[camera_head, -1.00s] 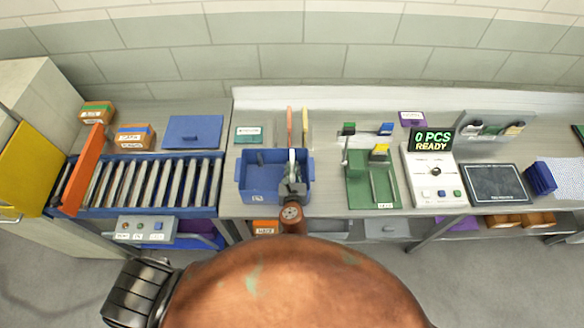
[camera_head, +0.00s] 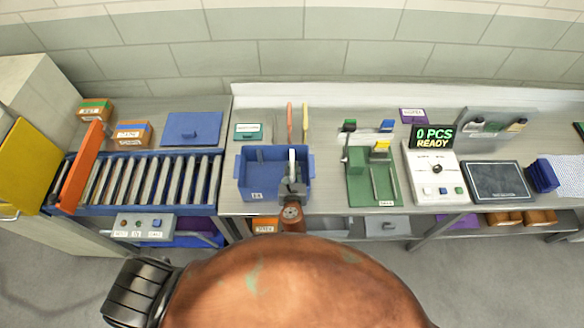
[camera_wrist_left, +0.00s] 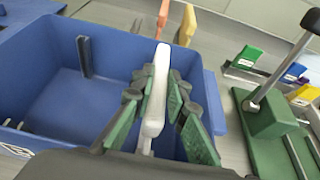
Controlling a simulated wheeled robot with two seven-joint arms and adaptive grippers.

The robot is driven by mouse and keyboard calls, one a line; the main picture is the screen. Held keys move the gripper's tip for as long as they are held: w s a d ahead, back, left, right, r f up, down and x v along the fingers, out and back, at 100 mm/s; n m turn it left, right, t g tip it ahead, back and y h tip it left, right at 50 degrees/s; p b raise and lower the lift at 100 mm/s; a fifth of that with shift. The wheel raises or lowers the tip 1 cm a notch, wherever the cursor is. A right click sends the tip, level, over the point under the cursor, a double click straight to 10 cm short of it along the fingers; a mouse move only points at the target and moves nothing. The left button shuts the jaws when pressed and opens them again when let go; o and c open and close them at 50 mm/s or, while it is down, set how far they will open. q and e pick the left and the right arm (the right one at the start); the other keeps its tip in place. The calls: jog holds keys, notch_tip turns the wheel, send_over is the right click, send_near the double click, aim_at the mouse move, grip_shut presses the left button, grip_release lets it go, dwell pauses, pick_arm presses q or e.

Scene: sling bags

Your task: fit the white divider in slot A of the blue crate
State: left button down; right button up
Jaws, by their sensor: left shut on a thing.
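The blue crate (camera_head: 246,187) stands open-topped near the front edge of the bench, and fills the left of the left wrist view (camera_wrist_left: 48,95). My left gripper (camera_head: 292,182) is at the crate's right end. It is shut on the white divider (camera_wrist_left: 155,105), a thin upright plate between the green finger pads. The divider also shows in the head view (camera_head: 291,160). Its lower part is hidden by the gripper, so I cannot tell whether it sits in a slot. A dark rib (camera_wrist_left: 84,56) shows on the crate's far wall. I cannot make out which slot is A. My right gripper is not in view.
Orange (camera_head: 290,118) and yellow (camera_head: 304,120) upright plates stand behind the crate. A green fixture (camera_head: 360,190) is to its right, then a control box (camera_head: 434,172) reading "0 PCS READY". A roller conveyor (camera_head: 150,182) lies to the left.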

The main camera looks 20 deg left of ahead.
pick_arm(q)
jog(key=shift+f, duration=0.35)
jog(key=c, duration=1.8)
grip_release()
jog(key=v, duration=1.2)
jog(key=shift+a+f, duration=0.1)
